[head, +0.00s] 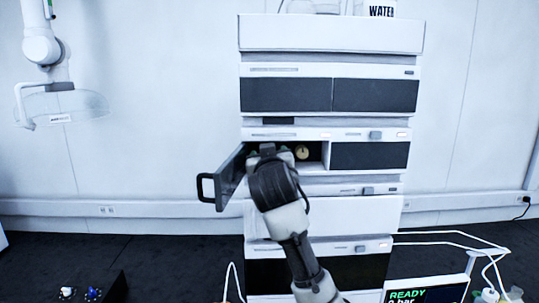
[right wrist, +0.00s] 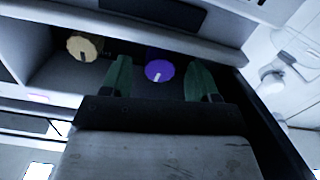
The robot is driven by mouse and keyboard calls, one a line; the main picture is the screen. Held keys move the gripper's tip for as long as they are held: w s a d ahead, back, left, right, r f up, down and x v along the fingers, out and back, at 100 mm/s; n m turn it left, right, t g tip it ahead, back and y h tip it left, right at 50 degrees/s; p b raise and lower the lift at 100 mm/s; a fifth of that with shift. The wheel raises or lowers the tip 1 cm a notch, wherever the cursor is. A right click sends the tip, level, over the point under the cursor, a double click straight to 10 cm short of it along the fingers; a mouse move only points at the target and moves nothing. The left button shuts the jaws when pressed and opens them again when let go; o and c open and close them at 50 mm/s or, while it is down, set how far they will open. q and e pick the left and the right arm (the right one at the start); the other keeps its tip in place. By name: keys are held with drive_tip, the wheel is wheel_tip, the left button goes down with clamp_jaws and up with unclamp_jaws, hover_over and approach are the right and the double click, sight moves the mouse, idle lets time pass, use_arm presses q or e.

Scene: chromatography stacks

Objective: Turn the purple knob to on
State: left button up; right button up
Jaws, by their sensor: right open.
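The purple knob (right wrist: 159,70) shows in the right wrist view, on the back wall inside an open compartment. Its white pointer mark points toward the bottom of that picture. My right gripper (right wrist: 160,78) is open, with one green finger on each side of the knob; I cannot tell whether either finger touches it. My left gripper is in neither view.
A tan knob (right wrist: 84,47) sits left of the purple one; it also shows in the head view (head: 302,152). The compartment's dark door (head: 230,178) stands open to the left, with a black handle (head: 205,188). A dark closed panel (head: 369,156) is right of the opening.

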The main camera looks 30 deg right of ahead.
drive_tip(key=c, duration=0.9)
drive_tip(key=m+b, duration=0.2)
drive_tip(key=shift+a+f+m, duration=0.1)
drive_tip(key=shift+f+m, duration=0.05)
drive_tip(key=shift+m, duration=0.15)
drive_tip(key=shift+m+b, duration=0.35)
drive_tip(key=shift+m, duration=0.15)
drive_tip(key=shift+r+m, duration=0.2)
drive_tip(key=shift+m, duration=0.6)
drive_tip(key=o, duration=0.9)
